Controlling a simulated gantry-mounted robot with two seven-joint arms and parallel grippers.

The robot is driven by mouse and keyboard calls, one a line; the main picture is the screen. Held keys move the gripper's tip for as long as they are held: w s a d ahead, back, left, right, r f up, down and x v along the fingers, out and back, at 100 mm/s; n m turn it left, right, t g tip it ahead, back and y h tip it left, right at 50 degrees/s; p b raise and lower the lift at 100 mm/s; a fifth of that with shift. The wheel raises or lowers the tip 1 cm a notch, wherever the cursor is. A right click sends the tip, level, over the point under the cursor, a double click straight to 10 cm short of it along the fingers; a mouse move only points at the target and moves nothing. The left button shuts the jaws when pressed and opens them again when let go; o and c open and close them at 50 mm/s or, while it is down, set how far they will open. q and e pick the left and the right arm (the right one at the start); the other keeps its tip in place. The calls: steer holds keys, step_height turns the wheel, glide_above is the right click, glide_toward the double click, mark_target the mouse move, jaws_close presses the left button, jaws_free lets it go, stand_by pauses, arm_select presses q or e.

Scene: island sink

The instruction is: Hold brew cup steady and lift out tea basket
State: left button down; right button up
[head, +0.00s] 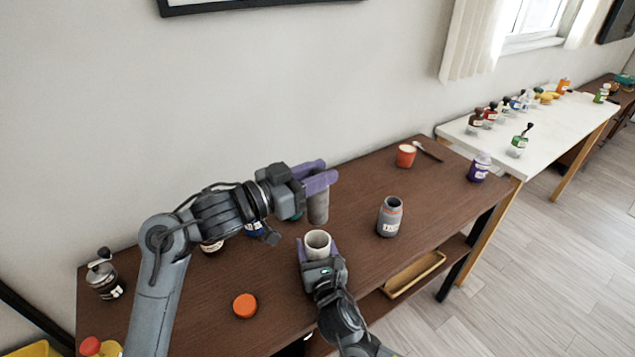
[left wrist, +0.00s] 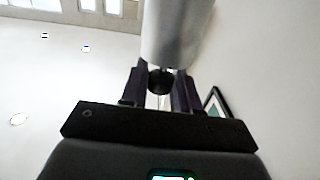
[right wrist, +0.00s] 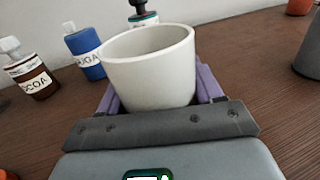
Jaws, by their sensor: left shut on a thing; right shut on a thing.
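The brew cup (head: 317,241) is pale, round and open-topped, standing upright on the brown table. It also shows large in the right wrist view (right wrist: 150,80), its inside looking empty. My right gripper (head: 318,256) is shut on the cup, a purple finger on each side. The tea basket (head: 318,208) is a grey cylinder hanging upright in the air, clear of the cup. My left gripper (head: 319,176) is shut on the basket's top. In the left wrist view the basket (left wrist: 175,30) extends away from a dark knob (left wrist: 160,80) between the fingers.
A grey labelled jar (head: 390,217) stands right of the cup, and a red cup (head: 406,156) farther back. An orange lid (head: 245,305) lies front left. Blue (right wrist: 85,50) and brown COCOA bottles (right wrist: 30,70) stand beyond the cup.

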steer(key=shift+f, duration=0.1)
stand_by(0.7)
steer(key=o, duration=1.2)
steer(key=shift+s, duration=0.1)
